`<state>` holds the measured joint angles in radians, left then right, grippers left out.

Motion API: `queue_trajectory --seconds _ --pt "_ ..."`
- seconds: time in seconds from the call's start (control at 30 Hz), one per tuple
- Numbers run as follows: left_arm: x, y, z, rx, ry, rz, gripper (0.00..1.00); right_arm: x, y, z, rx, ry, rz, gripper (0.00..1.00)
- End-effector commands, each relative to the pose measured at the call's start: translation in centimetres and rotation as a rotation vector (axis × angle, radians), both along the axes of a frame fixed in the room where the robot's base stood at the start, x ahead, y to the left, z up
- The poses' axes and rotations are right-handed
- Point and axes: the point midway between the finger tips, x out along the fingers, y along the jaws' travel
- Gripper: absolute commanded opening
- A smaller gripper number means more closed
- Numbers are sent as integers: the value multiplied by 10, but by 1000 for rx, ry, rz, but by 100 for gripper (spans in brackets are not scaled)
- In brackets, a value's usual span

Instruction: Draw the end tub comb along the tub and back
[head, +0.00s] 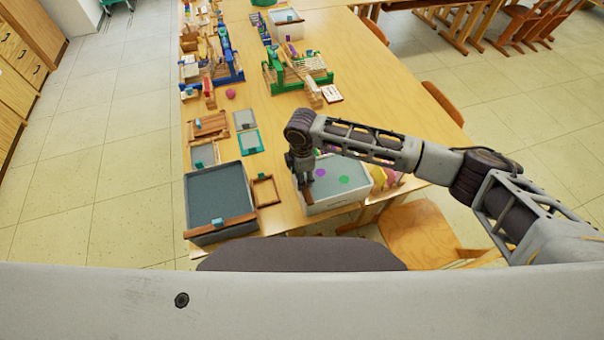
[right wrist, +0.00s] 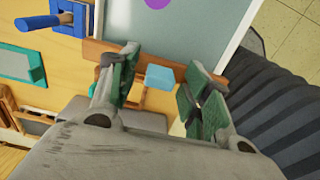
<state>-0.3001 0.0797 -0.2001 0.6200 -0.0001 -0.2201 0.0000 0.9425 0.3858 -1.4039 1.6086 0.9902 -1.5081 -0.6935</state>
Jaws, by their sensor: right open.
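The white tub (head: 338,205) stands at the near right of the table, with grey liquid, a purple spot and a green spot in it. It also shows in the right wrist view (right wrist: 195,25), with the purple spot. A tub comb, a wooden bar (right wrist: 100,52) with a light-blue grip block (right wrist: 165,78), lies across this tub's end. My right gripper (head: 303,181) points down over the tub's left side. In the right wrist view my right gripper (right wrist: 160,70) is open, with the block between its fingers. I cannot tell whether they touch it. My left gripper is not in view.
A dark grey tub (head: 219,175) with its own wooden comb (head: 222,228) stands to the left. A wooden frame (head: 264,190) lies between the tubs. Small trays, a green loom (head: 300,75) and a blue loom (head: 228,70) stand farther back. A chair (head: 425,232) stands at right.

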Motion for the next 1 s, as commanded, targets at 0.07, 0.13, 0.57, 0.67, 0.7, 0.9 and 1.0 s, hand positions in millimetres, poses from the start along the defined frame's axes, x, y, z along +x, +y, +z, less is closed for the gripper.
queue_trajectory --seconds 0.07,0.13,0.57,0.67,0.7,0.9,1.0 --pt "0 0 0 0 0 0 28 0 0 0 0 0 0 48" --pt "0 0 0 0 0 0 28 0 0 0 0 0 0 48" --pt "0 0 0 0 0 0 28 0 0 0 0 0 0 0" --pt "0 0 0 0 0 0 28 0 0 0 0 0 0 0" --pt "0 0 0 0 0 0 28 0 0 0 0 0 0 0" --pt "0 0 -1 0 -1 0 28 2 -1 0 0 0 0 0" --pt "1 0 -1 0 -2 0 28 8 -4 0 0 -1 -1 0"
